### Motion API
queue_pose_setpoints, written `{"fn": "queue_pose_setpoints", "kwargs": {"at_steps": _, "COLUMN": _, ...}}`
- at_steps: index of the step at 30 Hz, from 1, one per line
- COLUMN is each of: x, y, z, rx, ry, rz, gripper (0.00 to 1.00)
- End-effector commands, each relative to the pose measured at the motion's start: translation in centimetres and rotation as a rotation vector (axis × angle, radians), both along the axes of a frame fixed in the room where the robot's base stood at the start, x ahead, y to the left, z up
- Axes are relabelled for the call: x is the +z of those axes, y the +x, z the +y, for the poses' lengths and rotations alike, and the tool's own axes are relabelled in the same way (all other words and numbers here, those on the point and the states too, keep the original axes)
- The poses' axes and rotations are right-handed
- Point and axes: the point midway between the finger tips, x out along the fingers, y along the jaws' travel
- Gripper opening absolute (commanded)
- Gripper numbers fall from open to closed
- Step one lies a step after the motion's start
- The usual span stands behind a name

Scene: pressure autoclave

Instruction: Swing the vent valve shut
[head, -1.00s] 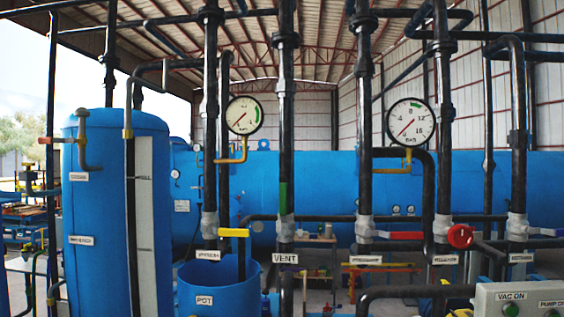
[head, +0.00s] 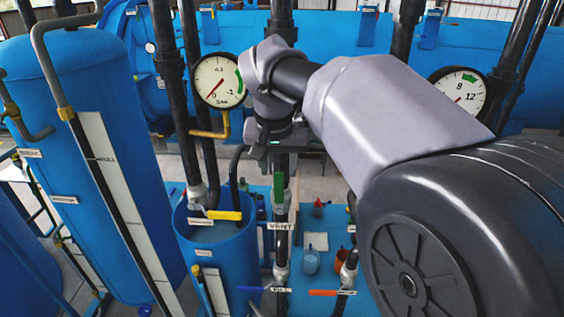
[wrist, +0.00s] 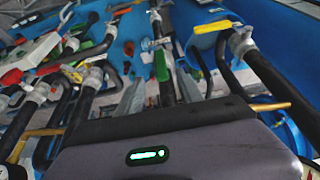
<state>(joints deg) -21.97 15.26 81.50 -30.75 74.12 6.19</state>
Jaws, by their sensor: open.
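The vent valve's green handle (head: 279,190) stands upright, in line with the dark pipe above the VENT label (head: 281,226). In the wrist view a green handle (wrist: 161,66) shows ahead, near the middle. In the head view my wrist and gripper body (head: 274,132) are above the green handle and cover the upper pipe. The fingertips are hard to make out there, and I see no contact with the handle.
A yellow handle (head: 224,215) is close on the left, above the blue pot (head: 222,255). Gauges (head: 219,81) (head: 460,92) flank my arm. A tall blue tank (head: 90,150) stands at left. Red (wrist: 11,77) and other handles crowd the wrist view's left.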

Motion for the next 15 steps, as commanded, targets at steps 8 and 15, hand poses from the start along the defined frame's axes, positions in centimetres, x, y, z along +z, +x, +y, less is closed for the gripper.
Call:
{"fn": "queue_pose_setpoints", "kwargs": {"at_steps": 8, "x": -6.3, "y": 2.6, "z": -0.1, "rx": 0.001, "ry": -0.001, "rz": 0.003, "gripper": 0.44}}
{"fn": "queue_pose_setpoints", "kwargs": {"at_steps": 15, "x": -9.6, "y": 4.0, "z": -0.2, "rx": -0.001, "ry": 0.0, "rz": 0.001, "gripper": 0.44}}
